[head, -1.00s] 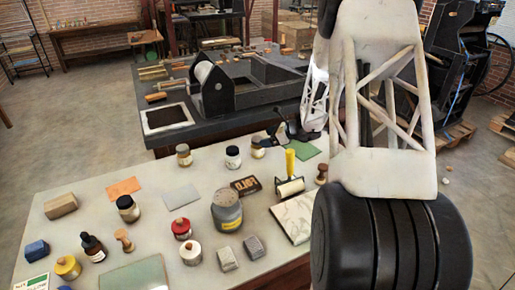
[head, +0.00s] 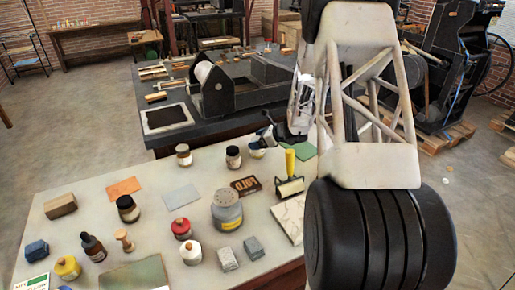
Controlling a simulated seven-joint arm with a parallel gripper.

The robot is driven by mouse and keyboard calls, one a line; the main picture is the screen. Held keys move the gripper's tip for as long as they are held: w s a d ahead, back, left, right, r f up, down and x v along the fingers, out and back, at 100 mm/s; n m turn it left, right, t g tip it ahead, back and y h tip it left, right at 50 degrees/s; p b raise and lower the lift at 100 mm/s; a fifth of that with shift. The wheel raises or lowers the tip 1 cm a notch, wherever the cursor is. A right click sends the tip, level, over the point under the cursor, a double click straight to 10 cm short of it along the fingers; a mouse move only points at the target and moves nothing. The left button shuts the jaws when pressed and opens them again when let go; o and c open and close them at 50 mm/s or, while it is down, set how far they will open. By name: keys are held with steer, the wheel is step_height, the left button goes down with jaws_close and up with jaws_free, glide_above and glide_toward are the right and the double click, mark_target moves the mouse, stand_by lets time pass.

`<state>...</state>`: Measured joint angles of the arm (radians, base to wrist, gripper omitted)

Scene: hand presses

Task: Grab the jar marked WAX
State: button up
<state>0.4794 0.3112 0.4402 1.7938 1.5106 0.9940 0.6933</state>
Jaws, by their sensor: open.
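Several small jars stand on the pale table; their labels are too small to read, so I cannot tell which one says WAX. At the back are a jar with a brown lid (head: 184,155), a dark-lidded jar (head: 233,157) and a pale jar (head: 256,152). My gripper (head: 265,138) is open, right at the pale jar, and hides part of its top. I cannot tell if they touch. Nearer are a black-lidded jar (head: 128,208), a red jar (head: 181,229), a white jar (head: 190,254) and a yellow jar (head: 67,268).
A large grey can (head: 227,212) stands mid-table. A yellow-handled roller (head: 290,175) and a marble slab (head: 290,217) lie right of it. A dark dropper bottle (head: 93,248) and grey blocks (head: 240,253) are nearer. A press (head: 225,90) stands on the dark table behind.

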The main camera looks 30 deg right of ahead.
steer(key=shift+c, duration=0.5)
steer(key=c, duration=1)
steer(key=shift+c, duration=0.2)
steer(key=shift+r, duration=5.05)
